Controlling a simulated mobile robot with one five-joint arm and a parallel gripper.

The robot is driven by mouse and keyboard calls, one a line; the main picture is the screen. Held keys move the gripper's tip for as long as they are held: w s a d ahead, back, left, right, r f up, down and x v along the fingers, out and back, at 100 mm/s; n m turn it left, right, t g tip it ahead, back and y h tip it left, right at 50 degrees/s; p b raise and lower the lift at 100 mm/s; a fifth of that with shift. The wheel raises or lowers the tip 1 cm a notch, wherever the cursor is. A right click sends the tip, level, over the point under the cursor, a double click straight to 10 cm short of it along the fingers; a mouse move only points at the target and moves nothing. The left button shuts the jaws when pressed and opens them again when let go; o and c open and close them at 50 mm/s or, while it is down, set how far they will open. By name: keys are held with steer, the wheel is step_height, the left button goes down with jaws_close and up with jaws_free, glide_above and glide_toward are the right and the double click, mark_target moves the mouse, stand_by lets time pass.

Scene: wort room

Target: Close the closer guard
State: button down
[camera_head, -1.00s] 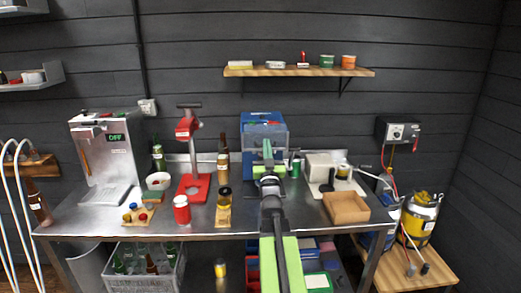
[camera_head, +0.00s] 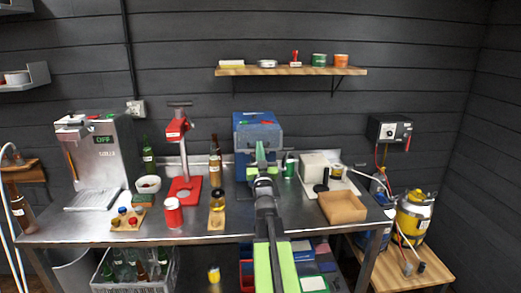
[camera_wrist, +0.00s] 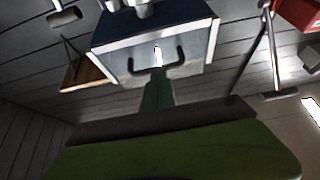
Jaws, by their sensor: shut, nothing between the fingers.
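The closer is a blue box-shaped machine (camera_head: 240,170) at the back of the steel table. Its guard, a see-through panel (camera_head: 243,138), is on its front. In the wrist view the guard (camera_wrist: 112,66) is a pale panel with a dark bracket-shaped handle (camera_wrist: 178,58) under a dark blue top. My gripper (camera_head: 260,150) reaches in from the front, with its green fingers shut and empty. In the wrist view its tip (camera_wrist: 158,80) overlaps the handle's lower edge; I cannot tell if they touch. My arm hides the middle of the closer, and how far the guard is open is unclear.
A red bench capper (camera_head: 184,160) and a brown bottle (camera_head: 215,163) stand left of the closer. A wooden shelf (camera_head: 340,71) hangs above.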

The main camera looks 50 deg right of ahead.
step_height(320, 180, down, 11)
steer(key=b, duration=1)
steer(key=shift+r, duration=0.1)
